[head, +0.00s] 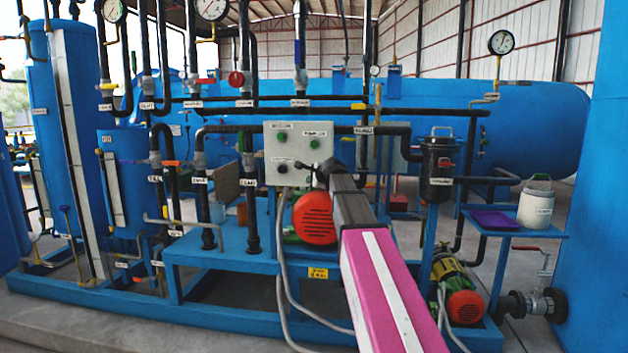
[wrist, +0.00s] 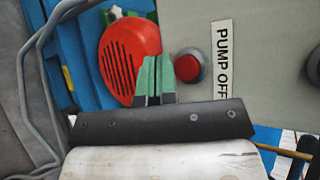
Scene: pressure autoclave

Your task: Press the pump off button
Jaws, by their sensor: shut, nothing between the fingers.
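The pump off button is a round red button (wrist: 189,67) on a grey control box, beside a white "PUMP OFF" label (wrist: 224,62) in the wrist view. My gripper (wrist: 156,60) is shut and empty. Its green fingers show just left of the red button in that picture, close to it; I cannot tell whether they touch. In the head view the control box (head: 272,148) stands in the middle, with my gripper (head: 322,172) at its lower right corner. The red button is hidden there behind my gripper.
A red motor cover (head: 314,218) sits just below the box and shows behind my fingers in the wrist view (wrist: 129,50). Grey cables (head: 282,270) hang below the box. Dark pipes (head: 252,205) stand left of it. Other buttons (head: 314,144) are on the box.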

